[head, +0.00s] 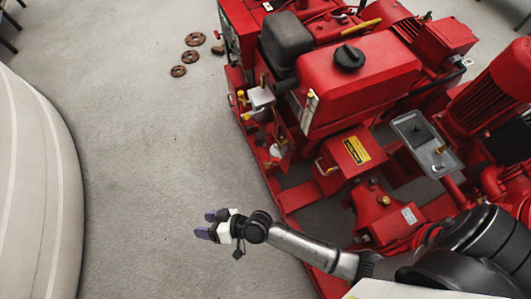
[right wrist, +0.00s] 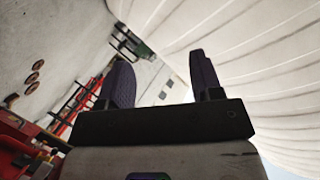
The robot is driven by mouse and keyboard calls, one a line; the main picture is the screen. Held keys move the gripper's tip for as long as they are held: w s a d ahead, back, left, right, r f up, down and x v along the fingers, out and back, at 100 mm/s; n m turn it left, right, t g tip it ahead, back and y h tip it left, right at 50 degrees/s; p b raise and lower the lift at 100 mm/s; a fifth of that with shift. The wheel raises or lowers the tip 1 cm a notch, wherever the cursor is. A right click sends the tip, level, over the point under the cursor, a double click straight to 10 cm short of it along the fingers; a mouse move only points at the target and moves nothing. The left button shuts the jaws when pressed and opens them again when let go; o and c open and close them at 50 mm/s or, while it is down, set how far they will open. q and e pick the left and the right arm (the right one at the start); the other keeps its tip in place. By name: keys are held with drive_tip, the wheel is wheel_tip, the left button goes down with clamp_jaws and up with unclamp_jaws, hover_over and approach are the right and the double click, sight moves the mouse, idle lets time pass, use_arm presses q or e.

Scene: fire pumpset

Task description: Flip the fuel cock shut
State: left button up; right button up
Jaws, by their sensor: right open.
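The red pumpset (head: 360,85) fills the upper right of the head view, with a red tank and black cap (head: 348,57) on top. Small yellow-tipped fittings (head: 243,100) and a small orange lever (head: 283,142) sit on its left side, below the tank. I cannot tell which of these is the fuel cock, or its position. My right gripper (head: 207,226) is open and empty over the grey floor, left of the red base frame and apart from the pumpset. Its two dark purple fingers (right wrist: 162,85) stand apart in the right wrist view. My left gripper is not in view.
A red box with a yellow label (head: 352,152) and a grey metal tray (head: 427,145) are on the pumpset's near side. Several rusty rings (head: 192,40) lie on the floor. A large pale ribbed curved form (head: 35,190) stands at left. Bare floor (head: 140,130) lies between.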

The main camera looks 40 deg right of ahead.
drive_tip(key=w+d+f+m+t+h, duration=0.2)
drive_tip(key=w+d+m+t+h, duration=0.15)
drive_tip(key=m+t, duration=0.2)
drive_tip(key=m+g+h, duration=0.4)
drive_tip(key=m+h, duration=0.4)
drive_tip(key=h, duration=1.3)
approach(277, 160)
drive_tip(key=shift+t, duration=0.25)
drive_tip(key=b+x, duration=0.1)
drive_tip(key=x, duration=0.2)
drive_tip(key=f+b+x, duration=0.1)
drive_tip(key=b+x, duration=0.1)
drive_tip(key=x, duration=0.2)
drive_tip(key=b+x, duration=0.1)
drive_tip(key=x, duration=0.3)
drive_tip(key=shift+f+b, duration=0.15)
drive_tip(key=shift+b, duration=0.2)
drive_tip(key=shift+x, duration=0.75)
